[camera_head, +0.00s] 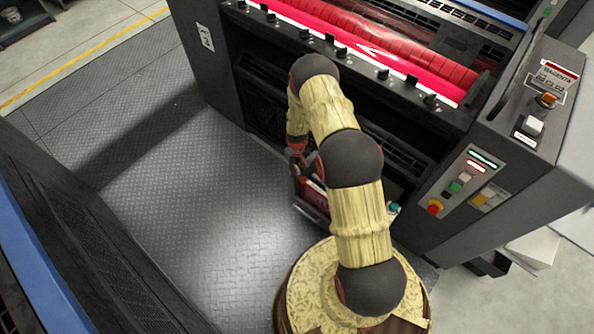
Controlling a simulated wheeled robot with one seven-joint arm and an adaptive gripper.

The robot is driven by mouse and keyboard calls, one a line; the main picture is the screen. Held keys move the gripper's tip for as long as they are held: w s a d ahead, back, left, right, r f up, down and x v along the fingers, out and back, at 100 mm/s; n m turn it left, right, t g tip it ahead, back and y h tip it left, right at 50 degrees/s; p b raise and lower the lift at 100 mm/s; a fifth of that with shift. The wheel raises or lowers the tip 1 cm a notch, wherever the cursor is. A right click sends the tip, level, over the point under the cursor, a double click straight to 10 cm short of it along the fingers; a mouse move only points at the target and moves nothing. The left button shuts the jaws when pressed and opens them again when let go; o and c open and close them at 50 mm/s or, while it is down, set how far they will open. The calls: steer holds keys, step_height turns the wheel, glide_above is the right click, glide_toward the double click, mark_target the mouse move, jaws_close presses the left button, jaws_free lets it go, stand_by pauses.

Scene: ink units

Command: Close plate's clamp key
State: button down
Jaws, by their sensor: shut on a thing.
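The press unit (375,110) carries a row of small black keys along its front rail, below the bright magenta roller (345,35). Several keys show, including a left one (271,18), a middle one (341,52) and a right one (383,74). I cannot tell which is the plate's clamp key. My arm rises from the bottom and bends down in front of the press. My gripper (298,164) is low, well below the rail and apart from the keys. It is small, dark and partly hidden by my arm. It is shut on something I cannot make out.
A control panel (465,188) with coloured buttons is on the press's right side. Above it is a MAGENTA label (560,72). The patterned metal floor (180,190) is clear on the left. Another dark machine (70,240) stands at lower left.

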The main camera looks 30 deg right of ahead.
steer(key=shift+n, duration=2)
steer(key=shift+w, duration=0.1)
steer(key=c, duration=1.8)
jaws_free()
steer(key=shift+r, duration=0.1)
step_height(320, 180, up, 12)
